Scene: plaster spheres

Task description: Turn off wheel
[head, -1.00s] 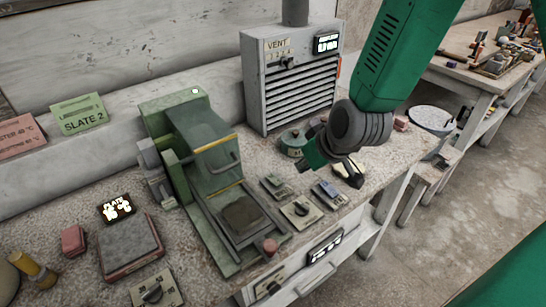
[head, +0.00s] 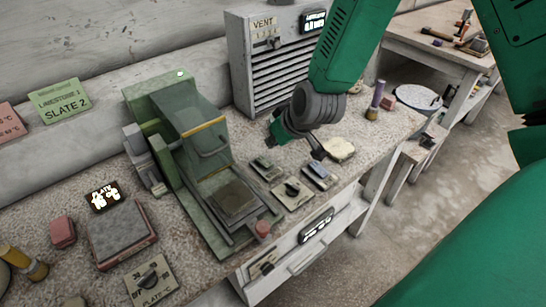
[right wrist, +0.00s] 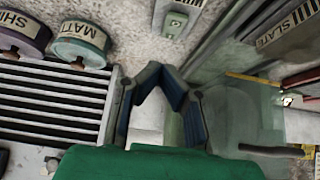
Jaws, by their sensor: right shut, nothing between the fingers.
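A green machine (head: 185,150) with a clear hood stands on the bench; its wheel cannot be made out. To its right lie a small plate with a green switch (head: 263,166), a plate with a dark knob (head: 292,189) and a plate with a blue-grey part (head: 318,172). My right gripper (head: 316,150) hangs just above and behind these plates, shut and empty. In the right wrist view its fingertips (right wrist: 163,72) meet, and a labelled plate with a green switch (right wrist: 177,22) lies beyond them, apart from them. My left gripper is not in view.
A slatted vent box (head: 272,65) stands behind my right gripper. A pale lump (head: 340,149) and a purple cylinder (head: 377,95) are to its right. A hot plate (head: 122,236) and a plate knob (head: 150,279) are at the front left. Labelled drums (right wrist: 80,45) show in the wrist view.

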